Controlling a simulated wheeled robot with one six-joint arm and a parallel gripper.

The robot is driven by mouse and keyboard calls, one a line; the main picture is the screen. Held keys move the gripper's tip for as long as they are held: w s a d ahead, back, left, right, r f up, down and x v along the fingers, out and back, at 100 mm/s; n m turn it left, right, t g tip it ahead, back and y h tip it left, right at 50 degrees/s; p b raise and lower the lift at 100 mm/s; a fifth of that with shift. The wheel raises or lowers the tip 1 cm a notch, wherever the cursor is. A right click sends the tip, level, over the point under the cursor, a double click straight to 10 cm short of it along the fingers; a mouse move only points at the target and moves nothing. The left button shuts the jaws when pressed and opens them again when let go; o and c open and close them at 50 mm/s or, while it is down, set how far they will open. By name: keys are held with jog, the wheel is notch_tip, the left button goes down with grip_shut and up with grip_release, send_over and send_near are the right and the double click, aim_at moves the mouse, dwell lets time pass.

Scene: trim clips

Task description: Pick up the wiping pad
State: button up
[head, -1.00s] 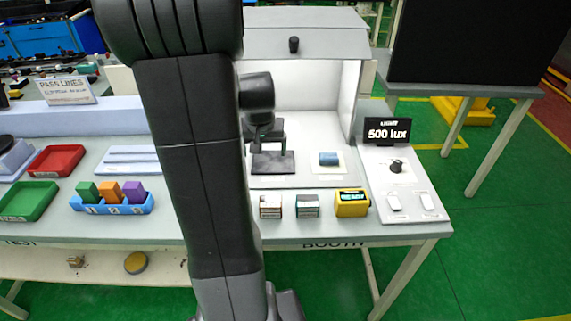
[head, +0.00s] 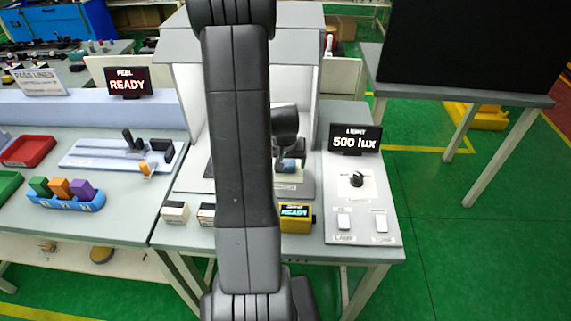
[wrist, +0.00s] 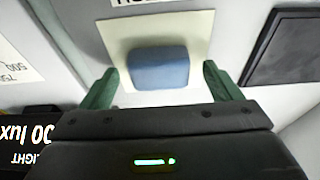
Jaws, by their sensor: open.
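The wiping pad, a small blue block (wrist: 157,70), lies on a cream sheet (wrist: 117,32) in the wrist view. It also shows in the head view as a blue patch (head: 290,165) on the booth floor, partly hidden by my gripper (head: 281,162). In the wrist view my gripper (wrist: 160,75) is open, its two green fingers apart. The pad appears between and just ahead of the fingertips, with a gap on each side. I cannot tell the height of the fingers above it.
The light booth wall (head: 304,128) stands close around the pad. A panel with a knob and the "500 lux" display (head: 355,139) is at the right. A yellow device (head: 297,219) sits in front. A dark plate (wrist: 290,48) lies beside the sheet.

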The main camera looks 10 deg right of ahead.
jog(key=shift+w+f, duration=0.1)
jog(key=shift+f, duration=0.35)
jog(key=c, duration=1.1)
jog(key=shift+o, duration=0.2)
jog(key=shift+r, duration=0.15)
jog(key=shift+r, duration=0.75)
jog(key=shift+r+b, duration=0.5)
jog(key=shift+r, duration=0.4)
jog(key=s+a+b, duration=0.1)
jog(key=s+a, duration=0.2)
jog(key=a, duration=0.2)
jog(key=s+a+b, duration=0.2)
jog(key=s+a, duration=0.1)
jog(key=a, duration=0.2)
jog(key=s+a+b, duration=0.2)
jog(key=s+a, duration=0.1)
jog(key=a, duration=0.2)
jog(key=shift+a, duration=0.25)
